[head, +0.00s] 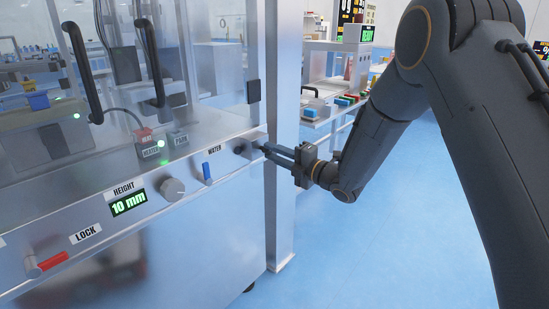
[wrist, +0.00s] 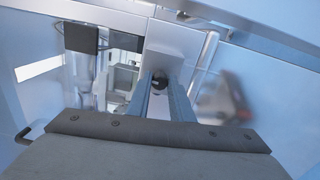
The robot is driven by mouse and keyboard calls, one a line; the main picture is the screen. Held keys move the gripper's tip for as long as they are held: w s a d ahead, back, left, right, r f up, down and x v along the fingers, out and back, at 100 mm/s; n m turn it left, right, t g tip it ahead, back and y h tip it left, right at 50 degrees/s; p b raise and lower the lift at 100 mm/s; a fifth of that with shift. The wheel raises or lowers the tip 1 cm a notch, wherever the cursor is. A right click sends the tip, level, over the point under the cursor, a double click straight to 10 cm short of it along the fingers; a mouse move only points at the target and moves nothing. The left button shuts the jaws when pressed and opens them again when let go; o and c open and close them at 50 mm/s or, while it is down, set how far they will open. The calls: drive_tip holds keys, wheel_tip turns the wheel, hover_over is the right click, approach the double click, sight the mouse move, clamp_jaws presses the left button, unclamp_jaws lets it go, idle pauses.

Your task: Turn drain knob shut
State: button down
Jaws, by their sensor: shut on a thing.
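My gripper (head: 266,149) reaches in from the right to the right end of the steel machine's front panel. Its two fingers are shut on a small dark knob, which I take for the drain knob (head: 256,145). In the wrist view, the knob (wrist: 159,82) shows as a black round end between the fingertips (wrist: 165,80), in front of a pale metal block. No drain label is readable, and the fingers partly hide the knob, so I cannot tell its turn angle.
Left along the panel are a blue lever (head: 207,173) by the WATER label, a grey round knob (head: 172,189), a 10 mm display (head: 128,202) and a red LOCK handle (head: 52,261). A steel post (head: 283,195) stands close behind the gripper. Blue floor (head: 380,250) is open at right.

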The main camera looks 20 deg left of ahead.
drive_tip(key=shift+s+n, duration=0.1)
drive_tip(key=shift+n, duration=0.5)
drive_tip(key=c, duration=1.6)
unclamp_jaws()
drive_tip(key=shift+o, duration=0.2)
drive_tip(key=v, duration=0.7)
drive_tip(key=shift+d+b, duration=0.35)
drive_tip(key=shift+d, duration=0.05)
